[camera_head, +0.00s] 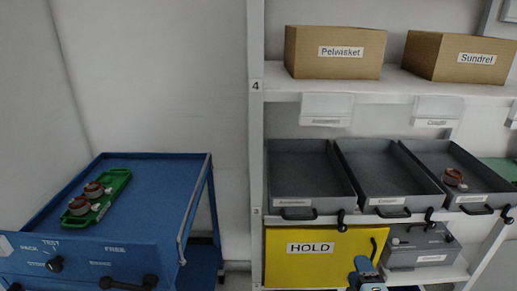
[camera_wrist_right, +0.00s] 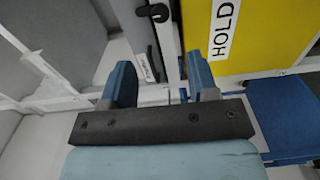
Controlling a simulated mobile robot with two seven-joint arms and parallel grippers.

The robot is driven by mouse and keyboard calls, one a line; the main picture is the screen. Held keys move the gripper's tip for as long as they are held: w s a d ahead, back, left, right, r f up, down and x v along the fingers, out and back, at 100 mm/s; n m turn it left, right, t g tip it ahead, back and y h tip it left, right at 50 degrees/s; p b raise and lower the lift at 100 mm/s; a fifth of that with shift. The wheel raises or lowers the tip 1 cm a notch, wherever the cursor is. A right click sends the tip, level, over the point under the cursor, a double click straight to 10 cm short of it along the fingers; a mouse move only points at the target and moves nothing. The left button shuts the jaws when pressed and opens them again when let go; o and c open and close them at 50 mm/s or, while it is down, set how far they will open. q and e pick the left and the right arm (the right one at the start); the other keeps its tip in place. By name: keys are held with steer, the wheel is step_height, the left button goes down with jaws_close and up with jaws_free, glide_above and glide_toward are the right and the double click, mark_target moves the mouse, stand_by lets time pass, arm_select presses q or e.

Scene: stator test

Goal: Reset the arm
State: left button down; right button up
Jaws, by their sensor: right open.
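My right gripper (camera_head: 368,270) shows at the bottom of the head view, in front of the shelf near the right edge of the yellow HOLD panel (camera_head: 310,268). In the right wrist view the blue fingers of my right gripper (camera_wrist_right: 160,80) stand apart with nothing between them. The HOLD panel (camera_wrist_right: 240,40) is beyond them at the upper right. My left gripper is in neither view.
Grey trays (camera_head: 312,205) line the shelf; the right one (camera_head: 420,155) holds a red-brown part (camera_head: 453,177). Boxes (camera_head: 335,70) stand above. A grey unit (camera_head: 420,255) is below. The blue cart (camera_head: 160,180) carries a green holder (camera_head: 100,205) with two round parts (camera_head: 93,189).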

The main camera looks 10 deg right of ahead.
steer(key=s+a+f+m+g+y, duration=0.6)
steer(key=s+a+f+m+y, duration=0.2)
steer(key=s+a+f+m, duration=0.65)
arm_select(q)
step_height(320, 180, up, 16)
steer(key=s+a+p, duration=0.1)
steer(key=p, duration=2.1)
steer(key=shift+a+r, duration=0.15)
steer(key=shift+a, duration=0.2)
arm_select(e)
step_height(320, 180, up, 17)
steer(key=n, duration=0.2)
steer(key=shift+w+d, duration=0.2)
steer(key=shift+w, duration=0.2)
steer(key=shift+f+n, duration=0.1)
steer(key=shift+n, duration=0.15)
